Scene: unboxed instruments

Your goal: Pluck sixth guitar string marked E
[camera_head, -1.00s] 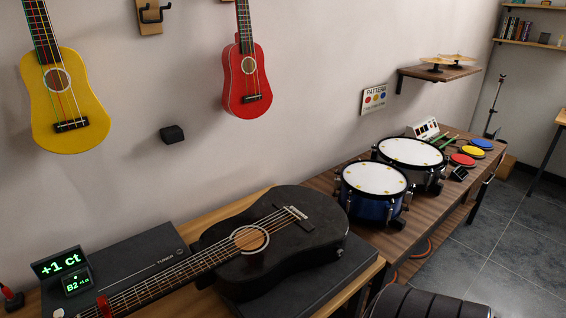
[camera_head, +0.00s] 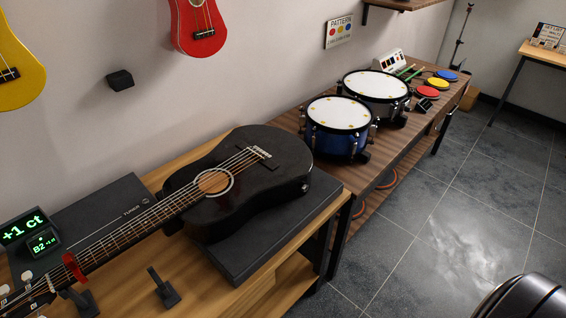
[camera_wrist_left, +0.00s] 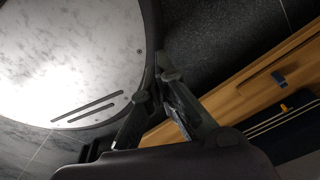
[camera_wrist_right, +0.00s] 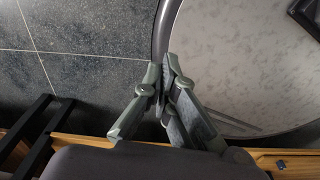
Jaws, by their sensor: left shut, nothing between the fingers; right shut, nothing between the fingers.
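A black guitar (camera_head: 262,165) lies on a dark case on the wooden bench, its neck running to the lower left. Its strings cross a round sound hole (camera_head: 214,182); the E marking is too small to make out. A red capo-like clip (camera_head: 74,267) sits on the neck. A tuner display (camera_head: 24,229) beside the neck reads "+1 ct" and "B2". My left gripper (camera_wrist_left: 168,75) is shut and empty, shown only in the left wrist view. My right gripper (camera_wrist_right: 166,72) is shut and empty, shown only in the right wrist view. Neither is near the guitar strings.
Two drums (camera_head: 338,113) stand on the bench behind the guitar. A small black stand (camera_head: 163,288) is in front of the neck. Yellow and red ukuleles (camera_head: 198,25) hang on the wall. The tiled floor (camera_head: 440,210) at the right is largely clear.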

